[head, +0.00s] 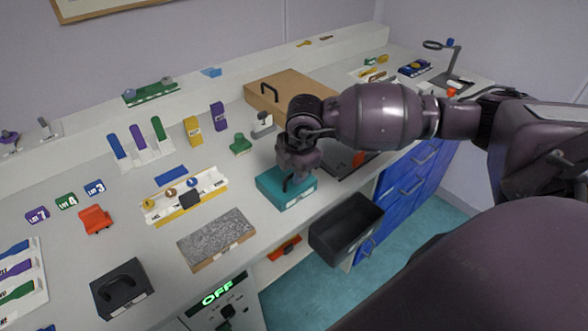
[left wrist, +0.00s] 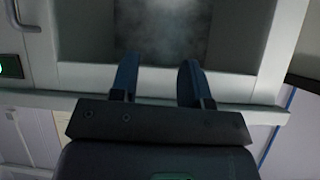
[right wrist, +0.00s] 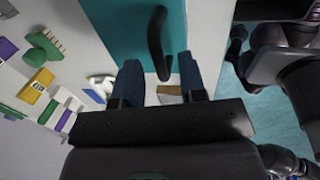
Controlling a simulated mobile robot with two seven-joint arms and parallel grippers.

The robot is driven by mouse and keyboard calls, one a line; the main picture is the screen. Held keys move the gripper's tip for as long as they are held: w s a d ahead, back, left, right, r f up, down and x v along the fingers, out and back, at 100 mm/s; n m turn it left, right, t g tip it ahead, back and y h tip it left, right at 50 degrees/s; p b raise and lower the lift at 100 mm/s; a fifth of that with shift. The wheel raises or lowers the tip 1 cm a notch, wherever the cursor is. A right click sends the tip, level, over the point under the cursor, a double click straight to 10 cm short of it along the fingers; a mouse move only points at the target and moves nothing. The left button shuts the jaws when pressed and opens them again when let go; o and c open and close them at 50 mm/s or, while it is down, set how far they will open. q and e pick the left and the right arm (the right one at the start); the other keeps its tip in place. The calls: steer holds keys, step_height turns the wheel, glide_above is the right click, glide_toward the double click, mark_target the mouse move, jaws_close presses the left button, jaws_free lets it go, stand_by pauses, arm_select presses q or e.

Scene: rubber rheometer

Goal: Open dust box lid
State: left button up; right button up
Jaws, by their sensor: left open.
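A teal box (head: 286,190) with a dark curved handle (head: 287,184) on its lid stands near the front edge of the bench. Its lid looks closed. My right gripper (head: 294,176) is just above it and hides part of it in the head view. In the right wrist view the right gripper (right wrist: 160,78) is open, with the handle (right wrist: 157,40) ahead between its fingertips and the teal lid (right wrist: 122,25) behind; contact cannot be told. My left gripper (left wrist: 158,72) is open and empty, facing a grey panel with a dark window (left wrist: 172,35).
A brown box with a handle (head: 290,92) stands behind, and a black one (head: 122,290) at the front left. A grey speckled slab (head: 215,236) and a white tray (head: 185,196) lie left of the teal box. An open black bin (head: 345,229) is below the bench edge.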

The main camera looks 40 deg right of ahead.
jaws_close()
stand_by(0.4)
